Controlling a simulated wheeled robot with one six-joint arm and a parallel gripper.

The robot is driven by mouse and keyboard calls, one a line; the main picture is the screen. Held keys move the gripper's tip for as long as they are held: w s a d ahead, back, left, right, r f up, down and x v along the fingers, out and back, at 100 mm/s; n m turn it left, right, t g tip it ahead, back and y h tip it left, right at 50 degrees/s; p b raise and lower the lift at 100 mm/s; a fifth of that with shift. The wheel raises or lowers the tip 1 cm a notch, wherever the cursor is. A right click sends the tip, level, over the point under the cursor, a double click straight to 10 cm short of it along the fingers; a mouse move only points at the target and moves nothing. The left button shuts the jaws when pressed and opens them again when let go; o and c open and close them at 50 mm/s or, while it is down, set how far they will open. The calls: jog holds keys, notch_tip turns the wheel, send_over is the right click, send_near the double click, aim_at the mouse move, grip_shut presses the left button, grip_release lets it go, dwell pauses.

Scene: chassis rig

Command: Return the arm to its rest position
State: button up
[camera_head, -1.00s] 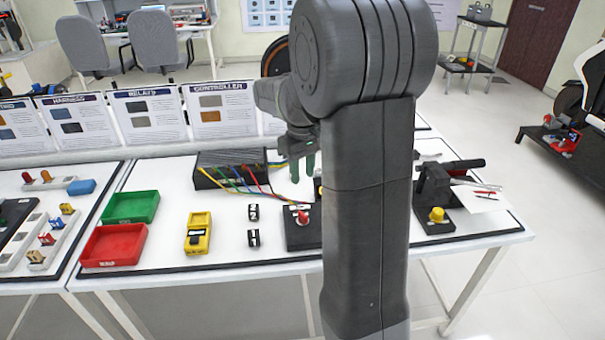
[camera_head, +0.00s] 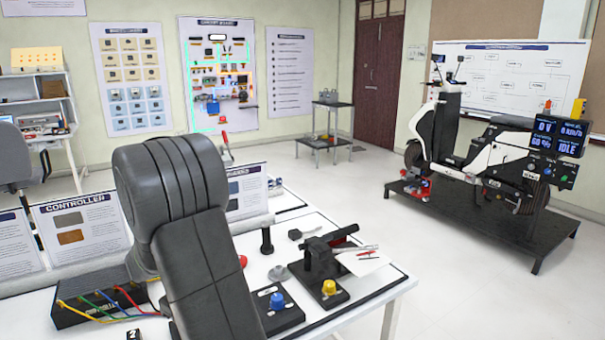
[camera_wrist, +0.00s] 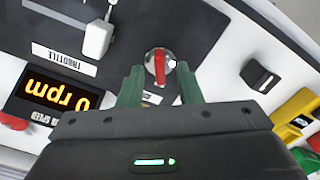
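My arm (camera_head: 185,230) rises across the left middle of the head view, and it hides my gripper there. In the wrist view my gripper (camera_wrist: 160,68) has its two green fingers spread apart with nothing held between them. Beyond the fingertips is a red-and-silver rotary knob (camera_wrist: 160,64) on a dark panel, apart from the fingers as far as I can tell.
The wrist view shows an orange "0 rpm" display (camera_wrist: 58,92), a throttle lever (camera_wrist: 97,38) and a black switch (camera_wrist: 258,76). In the head view a wire box (camera_head: 85,300) and a lever fixture (camera_head: 325,262) stand on the white table. Floor to the right is clear before a motorcycle stand (camera_head: 480,220).

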jog(key=shift+f, duration=0.45)
jog(key=shift+r, duration=0.1)
notch_tip(320, 180, up, 13)
jog(key=p, duration=0.1)
notch_tip(320, 180, down, 14)
jog(key=shift+d+r+b, duration=0.1)
jog(key=shift+b, duration=0.45)
jog(key=shift+r+m, duration=0.25)
jog(key=shift+m, duration=0.15)
jog(key=m, duration=0.4)
jog(key=shift+m+b, duration=0.3)
jog(key=m+b, duration=0.1)
jog(key=m, duration=0.5)
jog(key=shift+m, duration=0.4)
notch_tip(320, 180, up, 11)
jog(key=p, duration=0.1)
jog(key=shift+r, duration=0.2)
